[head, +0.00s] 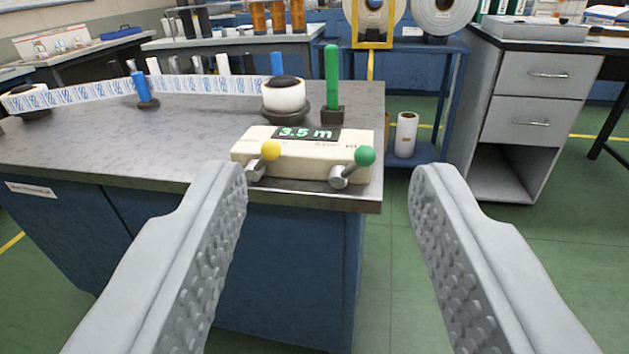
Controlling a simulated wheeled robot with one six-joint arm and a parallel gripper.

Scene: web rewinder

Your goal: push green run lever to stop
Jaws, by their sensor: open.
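The green-knobbed run lever (364,156) sticks out from the front right of a cream control box (310,165) at the table's front right edge. Its metal shaft slants up to the right from a round base. A second lever with a yellow knob (270,150) is at the front left of the box. The box's display reads 3.5 m. My gripper (329,180) is open and empty, its two grey fingers spread wide in the foreground. In the picture the control box and both levers lie between the fingertips, beyond them; I see no contact.
A web strip (190,88) runs across the grey tabletop (200,130) to a roll (284,94). A green post (331,78) stands behind the box. A blue cart (440,80) and grey drawers (525,110) stand behind.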

